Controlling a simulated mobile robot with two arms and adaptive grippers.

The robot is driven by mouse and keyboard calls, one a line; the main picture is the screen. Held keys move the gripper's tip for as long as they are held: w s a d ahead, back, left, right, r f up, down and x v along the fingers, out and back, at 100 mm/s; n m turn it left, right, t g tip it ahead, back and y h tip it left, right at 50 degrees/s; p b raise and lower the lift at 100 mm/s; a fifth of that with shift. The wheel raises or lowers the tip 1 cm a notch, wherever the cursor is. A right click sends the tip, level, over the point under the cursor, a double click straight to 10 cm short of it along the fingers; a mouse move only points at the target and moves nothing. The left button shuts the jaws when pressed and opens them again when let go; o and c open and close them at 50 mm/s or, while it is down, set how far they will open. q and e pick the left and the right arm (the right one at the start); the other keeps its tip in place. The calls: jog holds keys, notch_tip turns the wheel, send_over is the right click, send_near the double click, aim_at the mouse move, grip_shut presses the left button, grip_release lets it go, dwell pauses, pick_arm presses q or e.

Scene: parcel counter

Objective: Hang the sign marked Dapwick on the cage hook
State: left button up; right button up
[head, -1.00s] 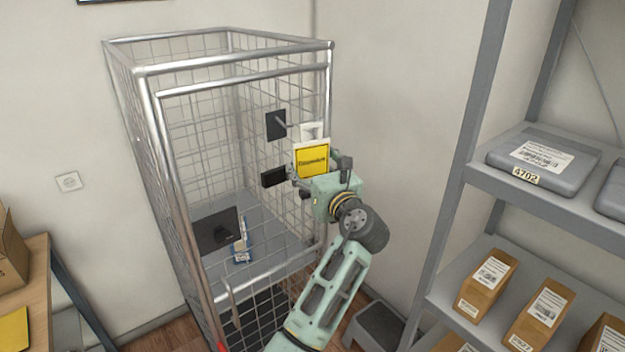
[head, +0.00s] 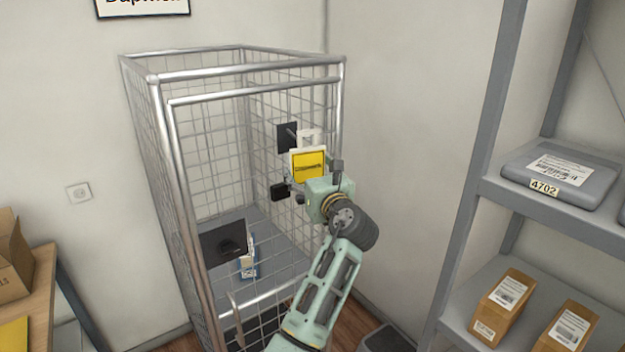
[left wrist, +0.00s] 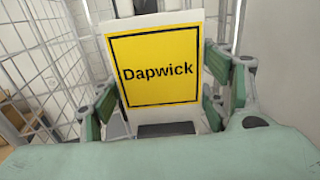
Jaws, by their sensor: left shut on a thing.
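The yellow sign (head: 308,166) has a white border and reads Dapwick in the left wrist view (left wrist: 158,72). My left gripper (left wrist: 165,100) is shut on it and holds it upright inside the cage. The sign's white top (head: 310,137) has an opening in it. The cage hook (head: 291,133) is a short grey peg on a black plate (head: 285,143), just left of that top. In the head view the top and the peg look close but apart; depth is hard to tell. My right gripper is in neither view.
The wire cage (head: 160,140) has metal posts and a top rail around my arm. A dark panel (head: 222,243) and a small blue-and-white item (head: 248,262) are low inside it. A shelf (head: 550,215) with boxes stands right. A framed wall sign (head: 142,8) is cut off above.

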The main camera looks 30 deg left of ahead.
pick_arm(q)
jog(key=shift+w+a+b, duration=0.3)
jog(key=shift+a+b, duration=0.1)
jog(key=shift+a, duration=0.4)
jog(key=shift+w+a+f+b, duration=0.1)
jog(key=shift+w+a+b, duration=0.15)
jog(key=shift+a, duration=0.2)
jog(key=shift+w+a+b, duration=0.1)
jog(key=shift+a+b, duration=0.2)
jog(key=shift+a, duration=0.15)
jog(key=shift+w+a+f+p, duration=0.15)
jog(key=shift+a+f+p, duration=0.1)
jog(key=shift+p, duration=0.1)
jog(key=shift+a+f+p, duration=0.15)
jog(key=shift+f+p, duration=0.15)
jog(key=shift+p, duration=0.05)
